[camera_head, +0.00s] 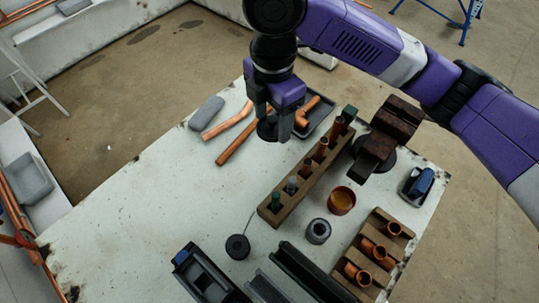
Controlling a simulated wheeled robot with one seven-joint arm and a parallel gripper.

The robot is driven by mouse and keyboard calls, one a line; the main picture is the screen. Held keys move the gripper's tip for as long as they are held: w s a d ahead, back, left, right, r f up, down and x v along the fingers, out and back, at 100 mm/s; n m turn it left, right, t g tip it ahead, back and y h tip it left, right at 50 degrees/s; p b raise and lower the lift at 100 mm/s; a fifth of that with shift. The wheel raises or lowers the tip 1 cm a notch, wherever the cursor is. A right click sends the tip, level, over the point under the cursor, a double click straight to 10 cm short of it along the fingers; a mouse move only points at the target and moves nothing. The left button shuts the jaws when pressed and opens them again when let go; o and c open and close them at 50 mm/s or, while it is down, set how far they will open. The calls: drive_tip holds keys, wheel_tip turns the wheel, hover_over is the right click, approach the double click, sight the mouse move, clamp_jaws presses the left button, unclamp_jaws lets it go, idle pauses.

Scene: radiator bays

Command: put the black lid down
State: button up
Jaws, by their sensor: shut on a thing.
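My gripper (284,124) is above the far part of the workbench, pointing down. It is shut on the black lid (267,130), a dark round disc at the fingertips, partly hidden by the fingers. The lid appears to be held above the bench, near the copper pipes; its exact height is hard to tell. An open red tin (341,200) with amber contents stands to the right and nearer, apart from the lid.
A wooden rack (268,216) holding upright copper pieces runs below the gripper. A dark vise (385,137), a tray with a copper fitting (307,114) and copper pipes (235,146) are close by. The white bench (150,205) is clear at left.

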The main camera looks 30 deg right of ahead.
sight(273, 128)
wheel_tip(273, 128, down, 16)
drive_tip(key=shift+r, duration=0.2)
drive_tip(key=shift+f+b, duration=0.15)
drive_tip(key=shift+b, duration=0.2)
drive_tip(key=o, duration=1)
drive_tip(key=shift+c, duration=0.2)
drive_tip(key=shift+o, duration=0.3)
wheel_tip(273, 128, up, 12)
drive_tip(key=shift+r, duration=0.15)
